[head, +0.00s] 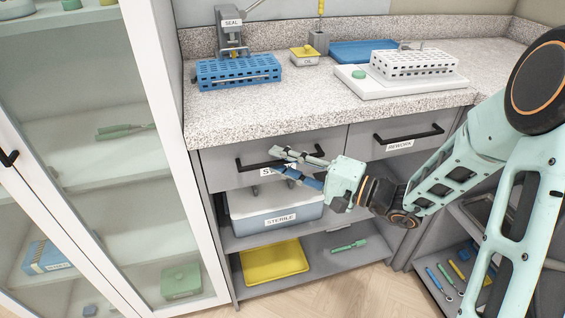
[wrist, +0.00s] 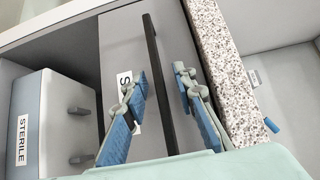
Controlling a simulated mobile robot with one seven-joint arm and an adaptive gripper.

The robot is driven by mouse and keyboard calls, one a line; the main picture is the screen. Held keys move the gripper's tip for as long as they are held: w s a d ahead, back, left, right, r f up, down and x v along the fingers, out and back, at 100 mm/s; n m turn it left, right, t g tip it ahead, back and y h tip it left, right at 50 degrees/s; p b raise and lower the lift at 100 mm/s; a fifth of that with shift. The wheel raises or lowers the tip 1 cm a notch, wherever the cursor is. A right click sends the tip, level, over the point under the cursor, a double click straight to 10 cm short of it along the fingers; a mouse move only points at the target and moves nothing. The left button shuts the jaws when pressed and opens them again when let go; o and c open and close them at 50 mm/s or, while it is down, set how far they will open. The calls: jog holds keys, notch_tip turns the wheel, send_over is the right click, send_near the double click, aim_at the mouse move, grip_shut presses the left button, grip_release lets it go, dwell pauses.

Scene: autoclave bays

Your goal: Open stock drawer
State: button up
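The stock drawer (head: 228,172) is the left grey drawer under the counter, and its front looks flush and closed. Its label (head: 269,171) is mostly hidden behind my fingers, with only its first letters showing. The black bar handle (head: 252,164) runs across the drawer front; it also shows in the wrist view (wrist: 157,60). My gripper (head: 279,160) is at the handle. In the wrist view my gripper (wrist: 161,76) is open, with one blue-padded finger on each side of the bar and visible gaps. I cannot tell any contact.
The rework drawer (head: 365,146) is to the right. Below are a sterile bin (head: 272,217) and a yellow tray (head: 274,262). The speckled counter edge (head: 300,128) overhangs above, close to one finger. A glass-door cabinet (head: 165,130) stands at left.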

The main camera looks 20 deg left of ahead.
grip_shut()
dwell(0.4)
